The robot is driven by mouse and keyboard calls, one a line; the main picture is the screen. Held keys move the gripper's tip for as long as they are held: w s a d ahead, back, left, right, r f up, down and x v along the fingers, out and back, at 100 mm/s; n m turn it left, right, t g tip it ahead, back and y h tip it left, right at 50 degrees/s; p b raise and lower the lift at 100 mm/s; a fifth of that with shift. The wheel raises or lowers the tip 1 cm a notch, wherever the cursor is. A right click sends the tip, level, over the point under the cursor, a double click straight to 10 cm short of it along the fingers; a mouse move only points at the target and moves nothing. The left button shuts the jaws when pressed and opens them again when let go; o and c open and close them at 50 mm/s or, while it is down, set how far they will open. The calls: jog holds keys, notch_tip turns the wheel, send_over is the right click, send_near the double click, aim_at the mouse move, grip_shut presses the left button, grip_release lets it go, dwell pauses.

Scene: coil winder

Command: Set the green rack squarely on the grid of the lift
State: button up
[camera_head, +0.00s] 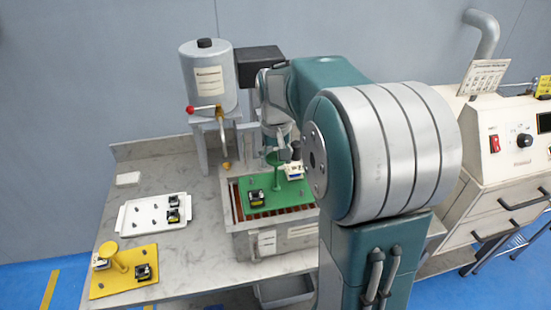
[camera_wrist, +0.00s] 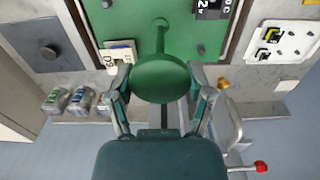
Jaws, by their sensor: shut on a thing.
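The green rack (camera_head: 240,192) is a flat plate with an upright post topped by a round green knob. It carries a black coil part (camera_head: 257,195) and a white part (camera_head: 293,171). My gripper (camera_head: 276,154) is shut on the knob from above; in the wrist view its fingers (camera_wrist: 160,80) flank the knob (camera_wrist: 160,72). The plate (camera_wrist: 180,40) lies over the lift's reddish-brown grid (camera_head: 275,211) inside the grey tank, with slats showing along the front and left edges. I cannot tell whether the plate touches the grid. My arm hides its right part.
A yellow rack (camera_head: 110,283) and a white tray (camera_head: 140,216) with small parts lie on the bench at left. A grey cylinder with a red-handled valve (camera_head: 209,80) stands behind the tank (camera_head: 240,248). Several cans (camera_wrist: 78,100) show in the wrist view. A control cabinet (camera_head: 500,160) is at right.

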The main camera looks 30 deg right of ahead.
jog(key=shift+f, duration=0.8)
jog(key=o, duration=1.3)
notch_tip(320, 180, up, 12)
jog(key=shift+f, duration=0.1)
